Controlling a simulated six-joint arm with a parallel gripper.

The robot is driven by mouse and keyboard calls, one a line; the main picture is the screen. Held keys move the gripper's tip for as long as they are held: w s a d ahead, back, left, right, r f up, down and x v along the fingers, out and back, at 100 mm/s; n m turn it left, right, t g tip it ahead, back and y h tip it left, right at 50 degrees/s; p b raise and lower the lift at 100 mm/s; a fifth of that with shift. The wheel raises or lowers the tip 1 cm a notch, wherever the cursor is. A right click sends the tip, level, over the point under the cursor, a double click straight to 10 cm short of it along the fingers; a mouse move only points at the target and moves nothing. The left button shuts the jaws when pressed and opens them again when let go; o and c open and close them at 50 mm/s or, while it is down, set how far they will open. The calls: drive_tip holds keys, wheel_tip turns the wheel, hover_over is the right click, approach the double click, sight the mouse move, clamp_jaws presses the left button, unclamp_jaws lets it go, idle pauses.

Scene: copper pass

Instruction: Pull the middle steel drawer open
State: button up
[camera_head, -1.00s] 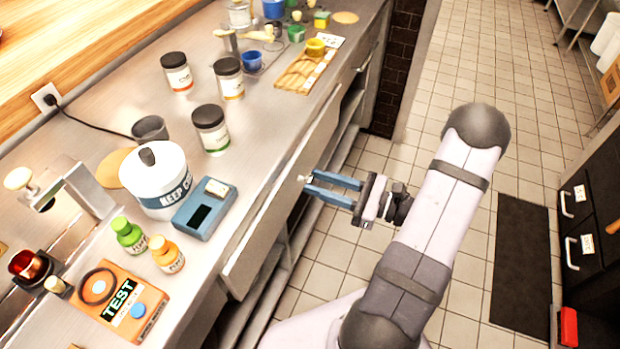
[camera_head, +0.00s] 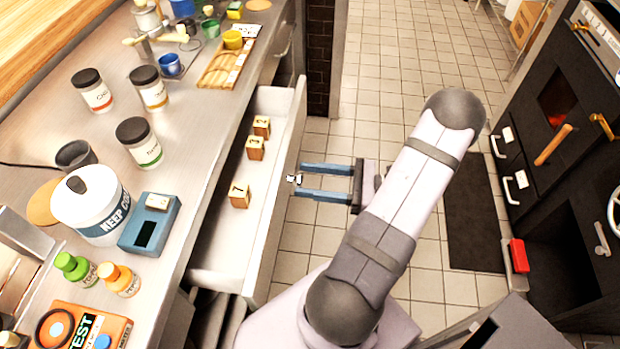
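The steel drawer (camera_head: 272,225) stands pulled out from under the counter, its inside showing. Three small numbered wooden blocks lie in it: one near the front (camera_head: 239,196), one in the middle (camera_head: 255,148) and one at the far end (camera_head: 262,126). A small metal knob (camera_head: 294,179) sits on the outer face of the drawer front. My gripper (camera_head: 297,179) points left at the drawer front, its two blue fingers parallel and apart. The knob shows between the fingertips, with gaps beside it; I cannot tell whether they touch.
A dark mat (camera_head: 480,220) and a black oven (camera_head: 560,110) stand further right.

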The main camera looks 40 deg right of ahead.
drive_tip(key=b+v, duration=0.1)
drive_tip(key=v, duration=0.6)
drive_tip(key=shift+s, duration=0.2)
drive_tip(key=shift+d, duration=0.1)
idle(0.3)
wheel_tip(320, 180, up, 14)
drive_tip(key=w+a+g+h+p, duration=0.5)
drive_tip(key=g+h+p, duration=0.45)
drive_tip(key=p, duration=1.35)
drive_tip(key=shift+s+d+f+b+x, duration=0.15)
drive_tip(key=shift+s+d+b+x, duration=0.2)
drive_tip(key=shift+x, duration=1.7)
drive_tip(key=shift+s+d+f+b+x, duration=0.15)
drive_tip(key=shift+b+x, duration=0.25)
drive_tip(key=shift+x, duration=1.6)
drive_tip(key=shift+s+d+f+b+x, duration=0.15)
drive_tip(key=shift+s+d+b+x, duration=0.2)
drive_tip(key=shift+x, duration=1.7)
